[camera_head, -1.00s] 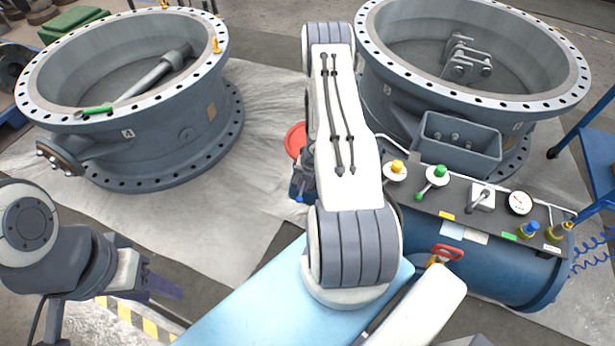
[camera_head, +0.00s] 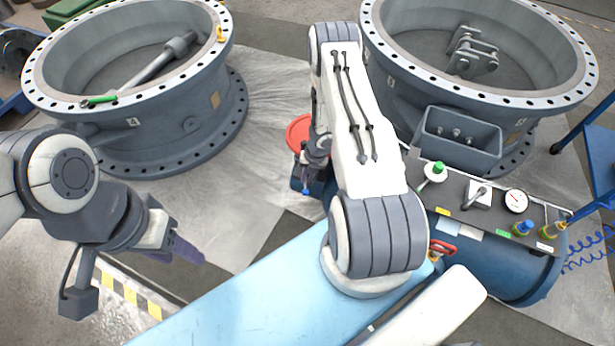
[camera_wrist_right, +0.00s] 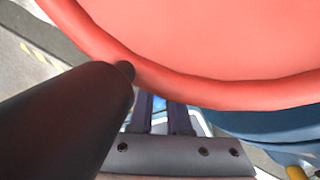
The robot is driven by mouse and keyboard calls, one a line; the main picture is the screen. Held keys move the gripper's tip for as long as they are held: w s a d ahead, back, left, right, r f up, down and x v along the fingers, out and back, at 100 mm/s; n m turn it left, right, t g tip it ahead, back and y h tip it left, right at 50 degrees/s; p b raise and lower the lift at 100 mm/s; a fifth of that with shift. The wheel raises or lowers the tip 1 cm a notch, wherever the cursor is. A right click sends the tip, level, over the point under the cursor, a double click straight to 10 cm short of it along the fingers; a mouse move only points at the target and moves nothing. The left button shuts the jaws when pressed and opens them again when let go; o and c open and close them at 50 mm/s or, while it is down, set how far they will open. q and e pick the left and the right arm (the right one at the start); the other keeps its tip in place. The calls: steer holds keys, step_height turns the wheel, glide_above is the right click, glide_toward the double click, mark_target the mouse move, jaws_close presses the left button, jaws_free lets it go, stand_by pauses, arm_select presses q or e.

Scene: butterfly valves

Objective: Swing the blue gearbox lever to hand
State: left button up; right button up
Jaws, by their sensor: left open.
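A red round disc (camera_head: 299,133) sits beyond my right forearm in the head view, above a blue body. It fills the top of the right wrist view (camera_wrist_right: 210,40). My right gripper (camera_head: 309,175) is just beside the disc, partly hidden by my arm. My left gripper (camera_head: 180,250) is open and empty over the floor.
A blue tank with a control panel (camera_head: 478,200) stands at the right. Two large grey valve rings (camera_head: 165,140) and (camera_head: 395,120) stand behind. A light blue surface (camera_head: 245,290) lies in front. A dark rounded shape (camera_wrist_right: 65,120) blocks the wrist view's left.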

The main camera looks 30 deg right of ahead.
steer(key=shift+o, duration=1.4)
step_height(320, 180, up, 10)
steer(key=s+d+p, duration=0.1)
steer(key=p, duration=0.1)
steer(key=shift+s+d+r+p, duration=0.15)
steer(key=shift+d+p, duration=0.15)
steer(key=shift+p, duration=0.1)
